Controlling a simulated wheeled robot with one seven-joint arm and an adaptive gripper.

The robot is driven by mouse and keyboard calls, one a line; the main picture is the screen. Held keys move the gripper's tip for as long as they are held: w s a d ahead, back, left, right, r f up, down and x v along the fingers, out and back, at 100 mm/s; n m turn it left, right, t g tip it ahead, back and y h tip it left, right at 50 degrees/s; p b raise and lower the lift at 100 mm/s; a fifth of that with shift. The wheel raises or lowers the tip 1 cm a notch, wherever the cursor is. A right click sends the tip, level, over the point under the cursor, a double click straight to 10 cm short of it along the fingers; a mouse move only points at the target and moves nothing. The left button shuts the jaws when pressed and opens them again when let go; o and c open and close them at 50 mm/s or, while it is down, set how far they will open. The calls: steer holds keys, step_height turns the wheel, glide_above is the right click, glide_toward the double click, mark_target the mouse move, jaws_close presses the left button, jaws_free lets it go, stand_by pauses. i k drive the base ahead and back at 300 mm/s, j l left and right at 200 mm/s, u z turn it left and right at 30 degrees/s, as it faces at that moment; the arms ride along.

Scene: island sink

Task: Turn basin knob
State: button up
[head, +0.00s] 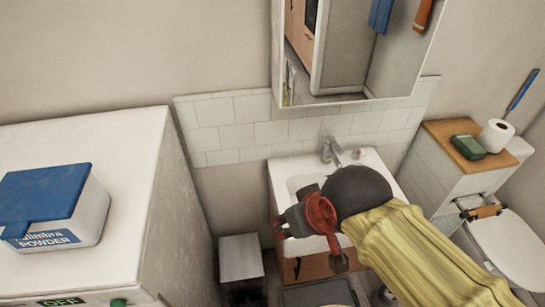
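The white basin (283,173) is set against the tiled wall in the middle of the head view. A grey metal tap (331,150) stands at its back edge. The knob cannot be made out clearly as a separate part of the tap. My gripper (283,226), dark grey with a red body behind it, is over the left front part of the basin, in front of the tap and apart from it in the picture. Its fingers are small and seen at an angle, so their opening is unclear. My arm, with a yellow sleeve, hides the basin's right front.
A mirror (365,45) hangs above the basin. At left stands a white appliance (100,135) with a blue-lidded powder box (62,205).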

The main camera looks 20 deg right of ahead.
mark_target(357, 152)
steer(key=l+z, duration=0.1)
steer(key=z, duration=0.85)
